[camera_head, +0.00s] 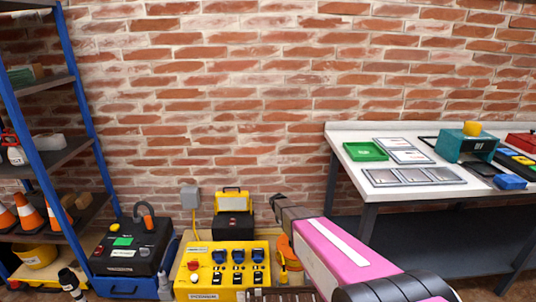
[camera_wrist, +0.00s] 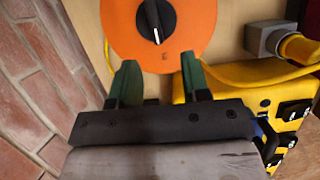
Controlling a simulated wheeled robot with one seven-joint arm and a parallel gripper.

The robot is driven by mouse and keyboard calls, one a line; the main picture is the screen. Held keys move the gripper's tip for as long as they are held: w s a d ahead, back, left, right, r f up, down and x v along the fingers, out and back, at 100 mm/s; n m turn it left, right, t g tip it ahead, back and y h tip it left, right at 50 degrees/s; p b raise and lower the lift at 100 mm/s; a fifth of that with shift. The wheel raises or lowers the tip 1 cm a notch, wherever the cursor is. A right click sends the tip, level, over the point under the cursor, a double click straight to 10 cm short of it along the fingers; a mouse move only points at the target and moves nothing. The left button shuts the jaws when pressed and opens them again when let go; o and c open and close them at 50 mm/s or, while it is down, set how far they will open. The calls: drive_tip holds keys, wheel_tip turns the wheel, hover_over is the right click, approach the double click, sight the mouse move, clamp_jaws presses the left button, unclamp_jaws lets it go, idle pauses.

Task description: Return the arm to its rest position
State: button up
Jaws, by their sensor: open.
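My arm reaches in from the lower right in the head view, a pink and dark link ending near the low equipment by the wall. In the wrist view my gripper (camera_wrist: 158,80) shows two green fingers standing apart, with nothing between them. Just beyond the fingertips is an orange round plate with a black rotary knob (camera_wrist: 156,20), mounted on a tan board (camera_wrist: 225,30). I cannot tell whether the fingers touch the plate. In the head view the orange plate (camera_head: 288,258) is mostly hidden behind my arm.
A yellow switch box (camera_head: 222,270) stands low by the brick wall, beside a black-topped unit (camera_head: 130,248). A blue-framed shelf (camera_head: 75,80) with cones is at left. A white-topped workbench (camera_head: 365,185) with several items is at right. The wall above is bare.

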drive_tip(key=s+d+r+m+y, duration=0.2)
drive_tip(key=s+r+m, duration=0.6)
drive_tip(key=s+r, duration=0.2)
drive_tip(key=s+d+r+m+y, duration=0.2)
drive_tip(key=s+r+m, duration=0.7)
drive_tip(key=s, duration=0.6)
drive_tip(key=shift+s+r, duration=0.15)
drive_tip(key=shift+r, duration=0.2)
